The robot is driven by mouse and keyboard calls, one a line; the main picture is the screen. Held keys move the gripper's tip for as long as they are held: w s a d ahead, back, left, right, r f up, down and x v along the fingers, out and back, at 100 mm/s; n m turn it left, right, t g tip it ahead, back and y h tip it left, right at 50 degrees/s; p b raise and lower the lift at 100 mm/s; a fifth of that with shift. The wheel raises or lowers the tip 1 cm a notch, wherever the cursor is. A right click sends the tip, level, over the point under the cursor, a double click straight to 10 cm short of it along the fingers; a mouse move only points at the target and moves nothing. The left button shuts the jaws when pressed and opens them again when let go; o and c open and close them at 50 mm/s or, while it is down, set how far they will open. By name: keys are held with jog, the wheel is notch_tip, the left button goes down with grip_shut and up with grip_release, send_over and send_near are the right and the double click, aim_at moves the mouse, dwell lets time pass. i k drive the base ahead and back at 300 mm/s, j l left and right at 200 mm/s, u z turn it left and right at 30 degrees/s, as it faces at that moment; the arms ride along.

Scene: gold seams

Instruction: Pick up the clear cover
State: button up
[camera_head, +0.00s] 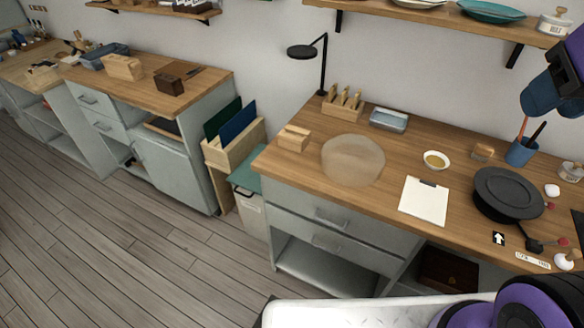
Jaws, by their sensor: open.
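The clear cover (353,160) is a round, see-through, slightly domed shape on the wooden worktop, left of the white clipboard. The wood shows through it, and nothing touches it. Parts of my purple and dark arm show at the top right edge and at the bottom right. The fingers of my gripper do not show, and no part of my arm in view is close to the cover.
Near the cover are a wooden block (293,138), a slotted wooden holder (342,102), a glass-lidded box (388,119), a black lamp (323,65) and the clipboard (424,200). A shelf (420,17) hangs above.

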aim_at(349, 159)
jog(key=j+u, duration=0.1)
jog(key=z, duration=1.95)
jog(key=u, duration=1.95)
jog(key=i+j, duration=0.15)
jog(key=j, duration=0.2)
jog(key=i+j+u, duration=0.15)
jog(key=j, duration=0.2)
